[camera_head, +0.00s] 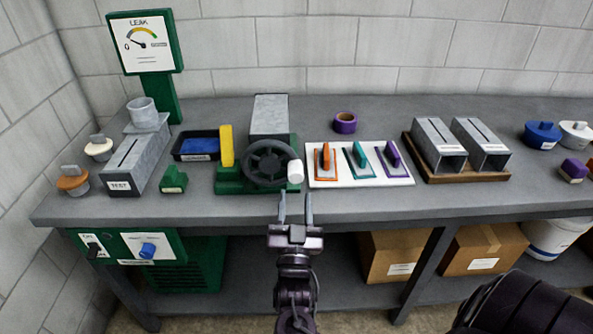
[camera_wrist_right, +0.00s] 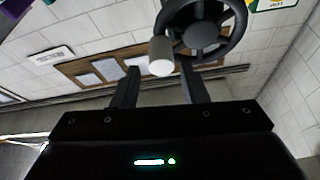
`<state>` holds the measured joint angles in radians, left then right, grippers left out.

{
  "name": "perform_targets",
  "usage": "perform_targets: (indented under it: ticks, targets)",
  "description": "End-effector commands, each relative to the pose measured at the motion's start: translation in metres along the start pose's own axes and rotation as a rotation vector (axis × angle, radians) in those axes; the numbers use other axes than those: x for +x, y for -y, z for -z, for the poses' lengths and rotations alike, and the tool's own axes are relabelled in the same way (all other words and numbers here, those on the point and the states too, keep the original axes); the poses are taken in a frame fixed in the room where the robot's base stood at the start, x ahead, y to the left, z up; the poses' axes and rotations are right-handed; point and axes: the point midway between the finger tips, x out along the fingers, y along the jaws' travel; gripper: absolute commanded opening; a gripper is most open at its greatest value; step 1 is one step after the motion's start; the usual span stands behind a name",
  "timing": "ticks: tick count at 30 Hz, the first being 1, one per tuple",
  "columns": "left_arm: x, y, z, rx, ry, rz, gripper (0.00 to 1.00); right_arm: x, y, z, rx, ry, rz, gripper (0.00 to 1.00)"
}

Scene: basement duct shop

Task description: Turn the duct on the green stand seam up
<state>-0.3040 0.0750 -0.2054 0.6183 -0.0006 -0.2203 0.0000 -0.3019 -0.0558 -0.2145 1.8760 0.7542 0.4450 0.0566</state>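The green stand (camera_head: 230,182) is on the bench and holds a grey duct (camera_head: 269,115). The duct's upper face looks plain, with no dark seam line visible on it. A black handwheel (camera_head: 258,165) with a white knob (camera_head: 295,172) at its right side covers the duct's near end. My right gripper (camera_head: 295,198) is open and empty, just in front of the knob. In the right wrist view the knob (camera_wrist_right: 161,57) is just beyond the gap between the open fingers (camera_wrist_right: 160,85), apart from them, with the handwheel (camera_wrist_right: 203,30) behind. My left gripper is not in view.
A yellow upright piece (camera_head: 227,146) and blue tray (camera_head: 196,146) are left of the wheel. A white board (camera_head: 345,181) with several coloured handled pieces lies right. Two seamed ducts rest on a wooden tray (camera_head: 468,177); a TEST duct (camera_head: 138,163) and leak gauge (camera_head: 144,43) are left.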

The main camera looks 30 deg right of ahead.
Motion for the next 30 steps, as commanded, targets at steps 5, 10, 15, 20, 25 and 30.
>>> perform_targets:
  ticks: [5,10,15,20,25,30]
  targets:
    - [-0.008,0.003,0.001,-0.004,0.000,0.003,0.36,0.023,-0.001,0.009,0.005,-0.017,-0.009,0.40]
    - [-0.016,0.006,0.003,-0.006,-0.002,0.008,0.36,0.052,-0.001,0.009,0.004,-0.016,-0.009,0.40]
    - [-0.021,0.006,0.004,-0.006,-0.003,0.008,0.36,0.071,-0.001,0.007,0.004,-0.013,-0.007,0.40]
    - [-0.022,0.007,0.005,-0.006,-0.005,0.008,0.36,0.078,-0.002,0.006,0.005,-0.012,-0.007,0.40]
    - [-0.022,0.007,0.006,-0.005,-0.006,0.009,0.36,0.078,-0.002,0.005,0.005,-0.011,-0.007,0.40]
    - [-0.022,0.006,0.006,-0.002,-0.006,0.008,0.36,0.078,-0.002,0.006,0.005,-0.010,-0.007,0.24]
